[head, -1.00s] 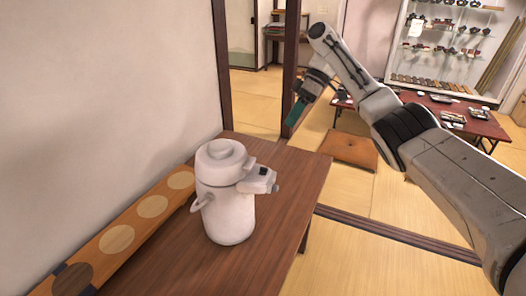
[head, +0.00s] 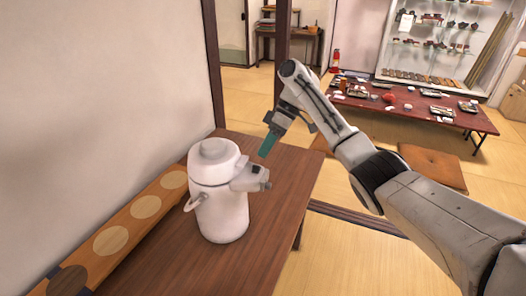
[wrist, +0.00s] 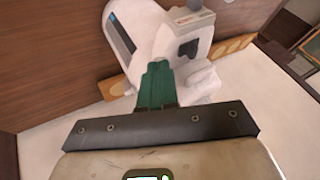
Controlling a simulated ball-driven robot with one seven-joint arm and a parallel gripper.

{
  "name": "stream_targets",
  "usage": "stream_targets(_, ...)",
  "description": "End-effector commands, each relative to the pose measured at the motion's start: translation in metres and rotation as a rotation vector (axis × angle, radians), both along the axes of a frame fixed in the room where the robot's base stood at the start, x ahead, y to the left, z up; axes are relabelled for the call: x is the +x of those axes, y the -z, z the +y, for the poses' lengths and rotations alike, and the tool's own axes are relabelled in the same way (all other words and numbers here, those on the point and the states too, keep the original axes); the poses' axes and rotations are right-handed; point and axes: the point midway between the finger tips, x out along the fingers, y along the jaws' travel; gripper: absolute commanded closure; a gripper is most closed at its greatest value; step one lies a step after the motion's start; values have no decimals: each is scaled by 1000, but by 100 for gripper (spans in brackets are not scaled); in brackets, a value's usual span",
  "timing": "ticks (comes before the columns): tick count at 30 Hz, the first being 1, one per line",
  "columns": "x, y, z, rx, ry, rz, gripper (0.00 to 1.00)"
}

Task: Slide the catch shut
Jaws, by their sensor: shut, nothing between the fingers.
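A white vacuum pot (head: 222,210) stands upright on the brown wooden table, with a spout head (head: 245,178) jutting to the right. A small dark part (head: 258,169) sits on top of that head; it looks like the catch, and its position is too small to read. In the wrist view the pot (wrist: 150,25) fills the upper middle, and the dark part (wrist: 188,49) lies just beyond the fingers, to their right. My gripper (head: 264,154), with green fingers, is shut and empty, just above the spout head. In the wrist view the shut fingers (wrist: 158,72) point at the pot.
The wooden table (head: 165,265) is clear in front of the pot. A long board with pale discs (head: 110,241) lies along the wall on the left. A low red table (head: 425,108) with dishes and a brown cushion (head: 425,165) are farther back on the tatami.

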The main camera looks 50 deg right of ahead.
Motion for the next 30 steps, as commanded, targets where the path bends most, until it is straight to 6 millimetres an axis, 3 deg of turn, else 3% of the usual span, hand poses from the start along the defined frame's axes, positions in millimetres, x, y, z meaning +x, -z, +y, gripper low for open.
stream_targets(10,-14,-2,24,0,0,-2,100)
stream_targets(25,-15,-2,30,0,0,-2,100)
stream_targets(30,-15,-5,54,3,-4,0,100)
